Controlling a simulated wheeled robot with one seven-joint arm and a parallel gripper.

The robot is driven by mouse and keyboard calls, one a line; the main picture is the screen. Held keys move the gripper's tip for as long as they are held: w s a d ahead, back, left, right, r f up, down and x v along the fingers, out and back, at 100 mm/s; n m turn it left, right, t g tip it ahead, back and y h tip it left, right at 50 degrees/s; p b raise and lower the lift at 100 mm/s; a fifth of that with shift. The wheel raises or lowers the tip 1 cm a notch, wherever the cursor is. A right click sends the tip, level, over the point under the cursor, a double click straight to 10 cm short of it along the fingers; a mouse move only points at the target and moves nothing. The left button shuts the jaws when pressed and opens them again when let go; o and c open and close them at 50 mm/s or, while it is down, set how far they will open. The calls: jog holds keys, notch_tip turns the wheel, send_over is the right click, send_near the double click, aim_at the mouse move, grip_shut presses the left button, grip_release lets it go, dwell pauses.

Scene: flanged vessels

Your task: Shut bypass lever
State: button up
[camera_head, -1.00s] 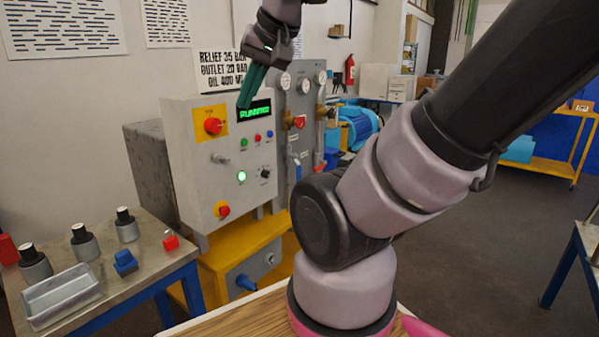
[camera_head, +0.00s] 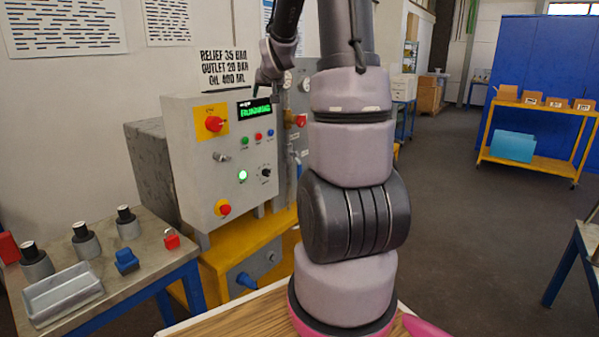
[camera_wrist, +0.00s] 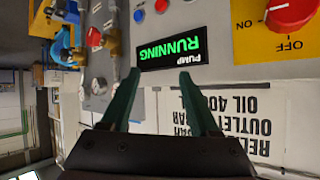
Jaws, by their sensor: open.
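No bypass label is readable. A blue handle (camera_head: 245,282) sticks out of the grey plate on the yellow base, low on the machine. In the head view my gripper (camera_head: 256,90) is small and dark, just above that display.
The grey control box (camera_head: 222,165) carries red knobs on yellow plates and several buttons. Brass fittings (camera_wrist: 95,38) stick out of the panel in the wrist view. A steel bench (camera_head: 140,262) with a tray (camera_head: 62,294) stands left. Open floor lies right.

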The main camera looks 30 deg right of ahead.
jog(key=w+d+f+t+h, duration=0.1)
jog(key=w+d+f, duration=0.4)
jog(key=d+f, duration=0.25)
jog(key=w+d+f+t, duration=0.2)
jog(key=w+d+f, duration=0.35)
jog(key=f, duration=0.25)
jog(key=n+t, duration=0.2)
jog(key=t, duration=0.1)
send_near(299, 170)
jog(key=x, duration=1.1)
jog(key=shift+d+f, duration=0.25)
jog(key=shift+d, duration=0.15)
grip_shut()
